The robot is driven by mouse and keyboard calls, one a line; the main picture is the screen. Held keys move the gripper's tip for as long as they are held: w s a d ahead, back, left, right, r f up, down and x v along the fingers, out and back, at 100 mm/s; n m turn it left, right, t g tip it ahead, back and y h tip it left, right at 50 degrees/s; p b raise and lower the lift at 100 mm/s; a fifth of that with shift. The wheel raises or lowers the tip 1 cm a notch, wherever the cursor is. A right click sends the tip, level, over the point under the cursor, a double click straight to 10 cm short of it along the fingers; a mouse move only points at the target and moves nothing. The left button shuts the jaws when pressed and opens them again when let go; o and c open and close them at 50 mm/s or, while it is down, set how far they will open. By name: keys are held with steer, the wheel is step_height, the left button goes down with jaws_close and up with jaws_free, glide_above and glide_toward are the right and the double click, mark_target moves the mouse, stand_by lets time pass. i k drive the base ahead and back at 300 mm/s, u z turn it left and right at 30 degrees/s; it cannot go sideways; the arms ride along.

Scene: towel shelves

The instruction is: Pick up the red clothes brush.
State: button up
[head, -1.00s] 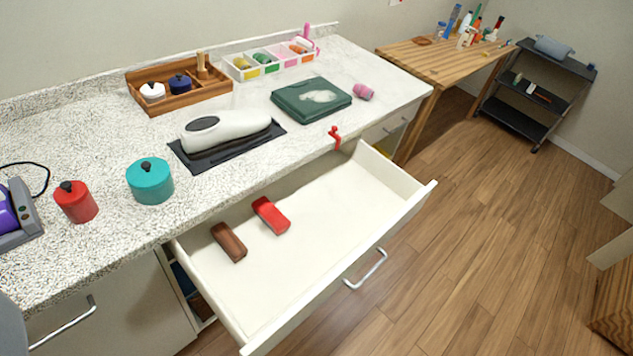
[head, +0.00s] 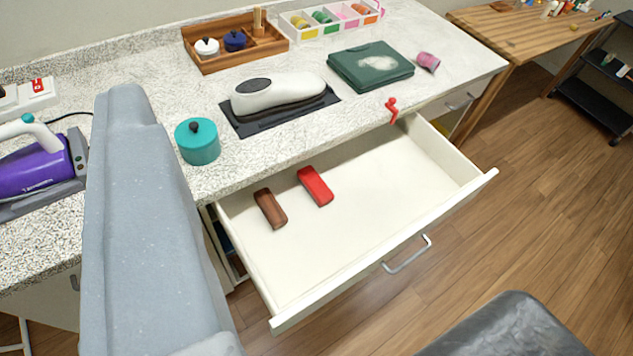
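The red clothes brush (head: 315,186) lies in the open drawer (head: 374,220), toward its left back part. A brown brush (head: 270,208) lies just to its left, apart from it. Nothing covers the red brush. A large grey part of my arm fills the left of the head view, and a dark grey piece shows at the bottom right edge. My gripper's fingertips are not in view.
The counter above holds a teal pot (head: 198,142), a white device on a dark mat (head: 284,95), a folded green cloth (head: 370,66) and a wooden tray (head: 236,42). A red clamp (head: 391,109) sits at the counter edge. The drawer's right part is empty.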

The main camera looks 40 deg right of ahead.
mark_target(322, 194)
steer(key=i, duration=0.9)
steer(key=u, duration=0.1)
